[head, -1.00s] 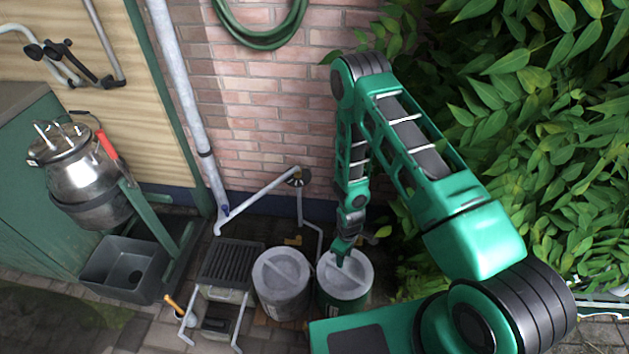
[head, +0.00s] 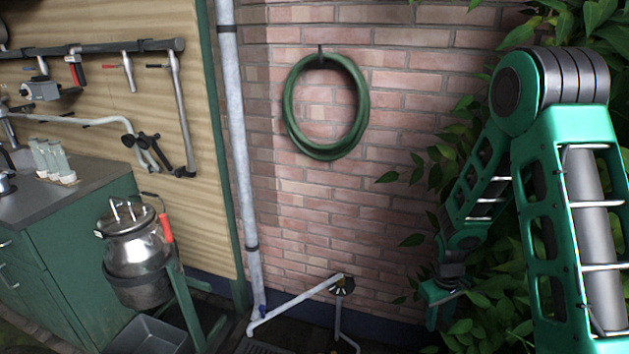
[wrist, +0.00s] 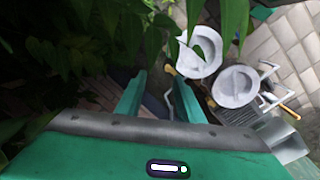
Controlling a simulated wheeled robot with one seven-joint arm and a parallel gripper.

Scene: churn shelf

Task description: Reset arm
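My green gripper (head: 442,298) hangs at the lower right of the head view, beside the brick wall and against the leaves. In the wrist view its two fingers stand apart with nothing between them (wrist: 158,92), so it is open and empty. My arm is still bent, with the elbow high at the right of the head view. Two round, pale-lidded bins show beyond the fingers in the wrist view: one upper bin (wrist: 203,48) and one lower bin (wrist: 237,86). They are out of the head view.
Dense leaves (head: 480,310) crowd my gripper and also hang across the wrist view. A grey pipe (head: 295,305) runs low along the wall, and a green hose (head: 288,115) hangs above. A metal churn (head: 138,265) sits in a green stand at left, by a green cabinet (head: 75,250).

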